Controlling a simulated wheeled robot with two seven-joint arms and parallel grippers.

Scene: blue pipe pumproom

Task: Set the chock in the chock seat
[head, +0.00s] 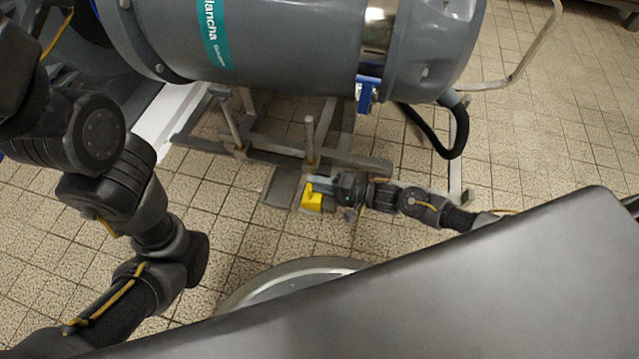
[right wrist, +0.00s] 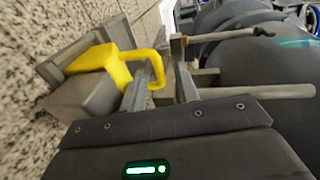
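The yellow chock (head: 312,201) is low near the floor in front of the pump frame. In the right wrist view the chock (right wrist: 97,62) shows a yellow block and a looped yellow handle, with a grey face below. A shallow grey metal frame with raised edges, which looks like the chock seat (right wrist: 62,60), lies right behind it. I cannot tell whether the chock rests inside it. My right gripper (right wrist: 165,75) is at the handle, its fingers apart on either side of the handle bar. My left arm shows at left, but its gripper does not.
The big grey pump (head: 285,40) stands on a steel frame (head: 270,145) with upright posts close to my right gripper. A black hose (head: 445,145) hangs at its right. Open tiled floor (head: 560,130) lies to the right.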

